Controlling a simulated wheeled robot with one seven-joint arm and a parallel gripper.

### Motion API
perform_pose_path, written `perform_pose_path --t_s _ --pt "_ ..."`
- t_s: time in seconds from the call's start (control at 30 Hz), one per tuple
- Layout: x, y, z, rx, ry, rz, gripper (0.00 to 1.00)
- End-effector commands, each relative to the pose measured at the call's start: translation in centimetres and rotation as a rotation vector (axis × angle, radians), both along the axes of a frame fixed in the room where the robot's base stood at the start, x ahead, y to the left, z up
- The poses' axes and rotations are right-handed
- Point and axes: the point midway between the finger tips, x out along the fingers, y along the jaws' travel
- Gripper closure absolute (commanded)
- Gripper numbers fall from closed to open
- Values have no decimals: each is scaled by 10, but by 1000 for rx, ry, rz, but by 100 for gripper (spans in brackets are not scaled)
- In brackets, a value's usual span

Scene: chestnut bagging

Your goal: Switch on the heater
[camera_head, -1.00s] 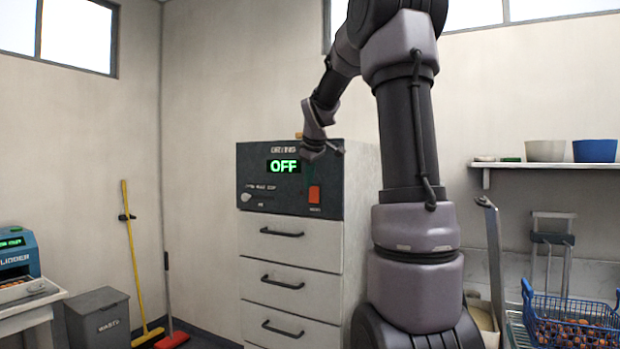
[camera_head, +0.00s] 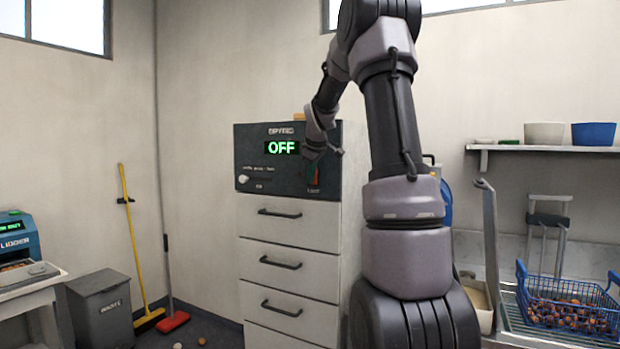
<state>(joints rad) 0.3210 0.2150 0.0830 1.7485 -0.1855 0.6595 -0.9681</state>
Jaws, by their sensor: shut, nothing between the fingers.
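The heater is a drawer cabinet (camera_head: 290,228) with a dark control panel (camera_head: 250,138) on top. Its green display (camera_head: 282,148) reads OFF. A pale knob (camera_head: 243,179) sits at the panel's lower left. A red switch (camera_head: 315,177) at the lower right is largely covered by my gripper. My gripper (camera_head: 328,160) is in front of the panel's right part, at the switch. Its fingers are small and dark against the panel; they are shut with nothing between them. I cannot tell whether they touch the switch.
A blue wire basket (camera_head: 568,305) of chestnuts is at the right. A shelf (camera_head: 545,148) holds pots.

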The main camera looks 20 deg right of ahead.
Motion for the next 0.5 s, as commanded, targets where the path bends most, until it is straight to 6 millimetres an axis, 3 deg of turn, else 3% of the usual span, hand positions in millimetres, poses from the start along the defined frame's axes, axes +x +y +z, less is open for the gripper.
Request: perform_pose_path --t_s 0.5 --pt "4 -5 3 -1 -1 0 100"
